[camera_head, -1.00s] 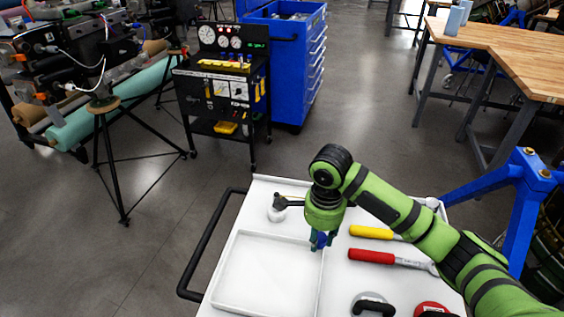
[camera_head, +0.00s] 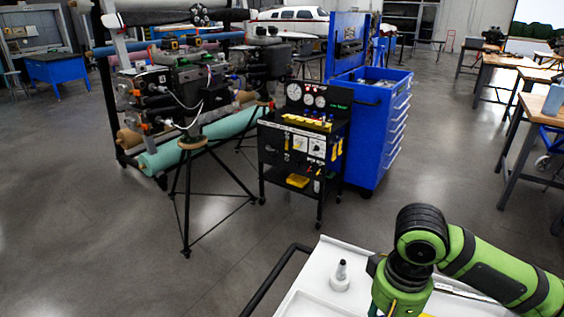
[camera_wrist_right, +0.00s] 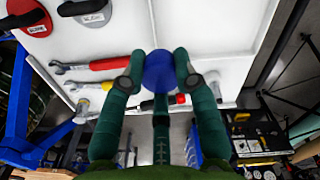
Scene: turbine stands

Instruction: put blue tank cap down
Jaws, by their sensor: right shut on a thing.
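The blue tank cap (camera_wrist_right: 158,72) is between the fingertips of my right gripper (camera_wrist_right: 159,68) in the right wrist view. The gripper is shut on it. The cap is over the white cart top, by the low wall of its shallow tray (camera_wrist_right: 215,30). I cannot tell whether the cap touches the surface. In the head view my right wrist is at the bottom right, and its fingers and the cap are cut off below the frame. My left gripper is not in view.
A small white bottle (camera_head: 341,277) stands at the cart's far edge. A black gauge cart (camera_head: 305,150) and blue tool cabinet (camera_head: 375,125) stand beyond. The tray looks empty.

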